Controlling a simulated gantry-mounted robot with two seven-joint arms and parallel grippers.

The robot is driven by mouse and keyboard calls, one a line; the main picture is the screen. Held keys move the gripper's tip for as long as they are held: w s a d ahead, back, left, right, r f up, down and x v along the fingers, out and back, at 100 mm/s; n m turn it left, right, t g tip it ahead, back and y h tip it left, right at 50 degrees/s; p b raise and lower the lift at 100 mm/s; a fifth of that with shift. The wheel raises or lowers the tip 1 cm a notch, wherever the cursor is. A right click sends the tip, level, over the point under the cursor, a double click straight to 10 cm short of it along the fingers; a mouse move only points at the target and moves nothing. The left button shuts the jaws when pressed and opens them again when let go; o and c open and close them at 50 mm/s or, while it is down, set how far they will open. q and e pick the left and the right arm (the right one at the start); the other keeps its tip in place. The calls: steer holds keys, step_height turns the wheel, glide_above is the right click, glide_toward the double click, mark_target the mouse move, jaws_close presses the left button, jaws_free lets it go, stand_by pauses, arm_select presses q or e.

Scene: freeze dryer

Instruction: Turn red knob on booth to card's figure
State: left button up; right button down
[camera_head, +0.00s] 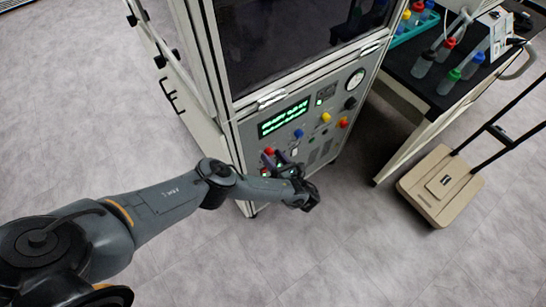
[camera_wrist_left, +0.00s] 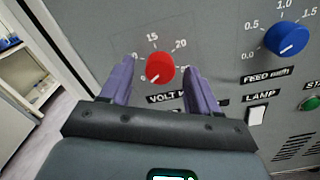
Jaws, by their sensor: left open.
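The red knob (camera_wrist_left: 159,67) on the booth's grey panel has a white pointer mark aimed down-left, towards the low end of its scale. The figures 15 and 20 show above and to the right, with a partly hidden VOLT label below. It also shows in the head view (camera_head: 269,151). My left gripper (camera_wrist_left: 156,82) is open, its purple fingers on either side of the knob's lower part; whether they touch it I cannot tell. In the head view the left gripper (camera_head: 277,160) is at the panel's lower left.
A blue knob (camera_wrist_left: 287,38) and a white lamp switch (camera_wrist_left: 256,115) are right of the red knob. A green display (camera_head: 284,118) sits above. The bench (camera_head: 400,75) with bottles and a beige trolley (camera_head: 440,186) stand right; the floor in front is clear.

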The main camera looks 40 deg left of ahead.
arm_select(q)
steer(key=shift+a, duration=0.25)
steer(key=c, duration=1)
steer(key=shift+c, duration=0.2)
